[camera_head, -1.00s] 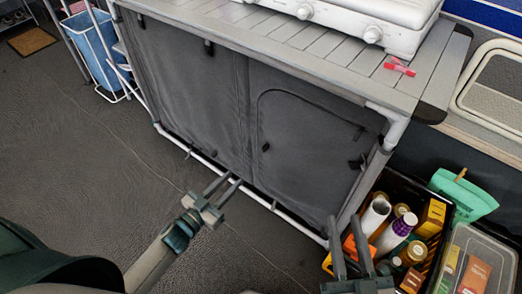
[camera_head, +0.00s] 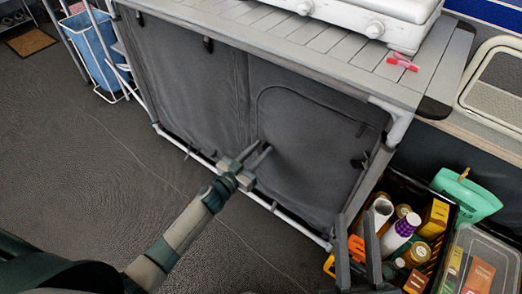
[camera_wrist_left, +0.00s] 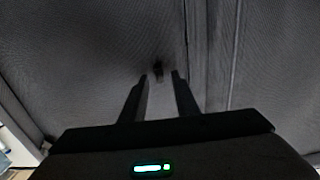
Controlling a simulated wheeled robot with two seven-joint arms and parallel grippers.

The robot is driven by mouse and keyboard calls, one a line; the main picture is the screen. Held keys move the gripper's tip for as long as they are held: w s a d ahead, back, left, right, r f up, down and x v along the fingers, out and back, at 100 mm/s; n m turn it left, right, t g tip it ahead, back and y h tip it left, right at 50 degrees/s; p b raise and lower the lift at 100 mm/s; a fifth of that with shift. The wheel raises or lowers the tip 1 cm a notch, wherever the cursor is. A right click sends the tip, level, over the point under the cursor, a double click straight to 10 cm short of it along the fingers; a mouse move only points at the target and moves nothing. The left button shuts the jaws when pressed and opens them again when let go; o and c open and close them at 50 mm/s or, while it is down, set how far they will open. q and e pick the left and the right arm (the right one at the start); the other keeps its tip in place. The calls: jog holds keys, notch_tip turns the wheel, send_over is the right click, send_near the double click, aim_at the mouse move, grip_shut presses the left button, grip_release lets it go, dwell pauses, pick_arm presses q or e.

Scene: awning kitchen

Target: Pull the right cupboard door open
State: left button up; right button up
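The right cupboard door (camera_head: 312,140) is a dark grey fabric panel with an arched seam, and it looks closed. A small dark tab (camera_wrist_left: 158,70) on the fabric shows in the left wrist view, just beyond and between my left fingertips. My left gripper (camera_head: 258,150) is open in front of the door's left edge; it also shows in the left wrist view (camera_wrist_left: 159,76). The gripper hides the tab in the head view. Contact with the fabric cannot be told. My right gripper (camera_head: 355,222) is open and empty at the bottom, beside the cupboard's right leg.
A grey slatted countertop (camera_head: 300,50) carries a white stove (camera_head: 390,22) and a pink-red item (camera_head: 402,63). A black crate (camera_head: 446,210) of bottles and boxes and a clear-lidded bin (camera_head: 476,262) stand at right. The floor (camera_head: 90,150) at left is open.

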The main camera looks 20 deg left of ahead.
pick_arm(q)
jog(key=shift+w+d, duration=0.15)
jog(key=shift+w, duration=0.15)
grip_shut()
jog(key=shift+s, duration=0.2)
